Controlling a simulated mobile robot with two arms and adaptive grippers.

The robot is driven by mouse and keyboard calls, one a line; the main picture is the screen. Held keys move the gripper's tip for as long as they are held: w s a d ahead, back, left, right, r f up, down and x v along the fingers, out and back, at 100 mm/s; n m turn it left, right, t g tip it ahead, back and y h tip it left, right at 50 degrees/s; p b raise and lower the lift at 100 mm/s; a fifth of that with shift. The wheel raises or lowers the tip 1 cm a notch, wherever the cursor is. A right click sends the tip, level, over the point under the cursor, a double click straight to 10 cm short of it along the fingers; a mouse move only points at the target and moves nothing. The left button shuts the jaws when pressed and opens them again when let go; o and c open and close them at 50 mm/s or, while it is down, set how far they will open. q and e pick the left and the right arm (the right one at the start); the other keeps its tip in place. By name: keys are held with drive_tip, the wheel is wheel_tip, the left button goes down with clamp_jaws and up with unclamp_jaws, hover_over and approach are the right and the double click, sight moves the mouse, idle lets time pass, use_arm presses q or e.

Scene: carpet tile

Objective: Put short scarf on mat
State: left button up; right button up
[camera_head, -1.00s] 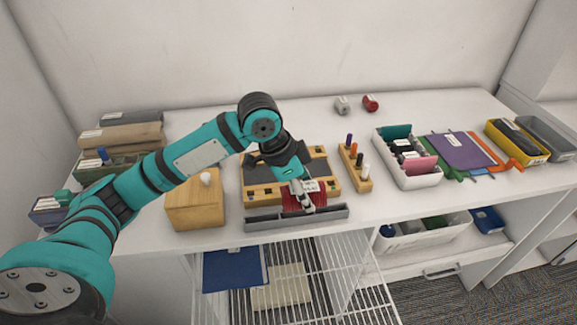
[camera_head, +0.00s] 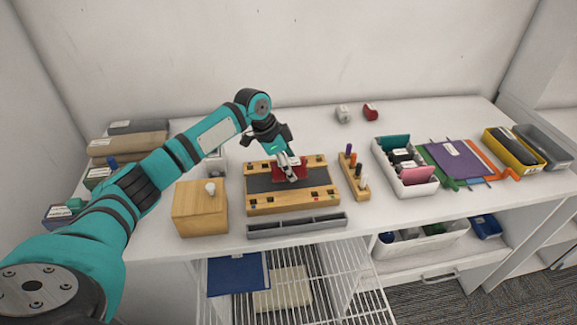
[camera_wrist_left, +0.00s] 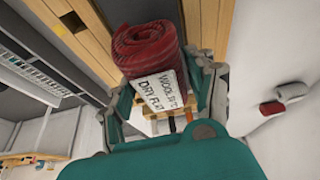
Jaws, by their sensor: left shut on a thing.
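The short scarf is a dark red roll (camera_head: 278,172) with a white label. In the left wrist view the scarf (camera_wrist_left: 148,48) shows close up, its label reading wool and dry flat. My left gripper (camera_head: 289,172) is shut on the scarf, with its fingers on both sides of the roll. It holds the scarf over the dark grey mat (camera_head: 259,183), which lies in a wooden frame on the white counter. I cannot tell whether the scarf touches the mat. My right gripper is not in view.
A grey divided tray (camera_head: 297,226) lies in front of the frame. A wooden box with a knob (camera_head: 201,212) stands left, and a peg block (camera_head: 353,177) right. A white bin (camera_head: 404,170) stands further right. The counter behind the frame is mostly clear.

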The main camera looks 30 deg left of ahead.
use_arm(q)
drive_tip(key=shift+f, duration=0.65)
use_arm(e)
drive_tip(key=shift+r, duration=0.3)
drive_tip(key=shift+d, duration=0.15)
use_arm(q)
drive_tip(key=o, duration=1.2)
drive_tip(key=shift+f, duration=0.15)
drive_tip(key=shift+o, duration=0.2)
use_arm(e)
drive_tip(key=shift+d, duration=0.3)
use_arm(q)
drive_tip(key=b+v, duration=0.1)
drive_tip(key=v, duration=1.1)
drive_tip(key=shift+b, duration=0.4)
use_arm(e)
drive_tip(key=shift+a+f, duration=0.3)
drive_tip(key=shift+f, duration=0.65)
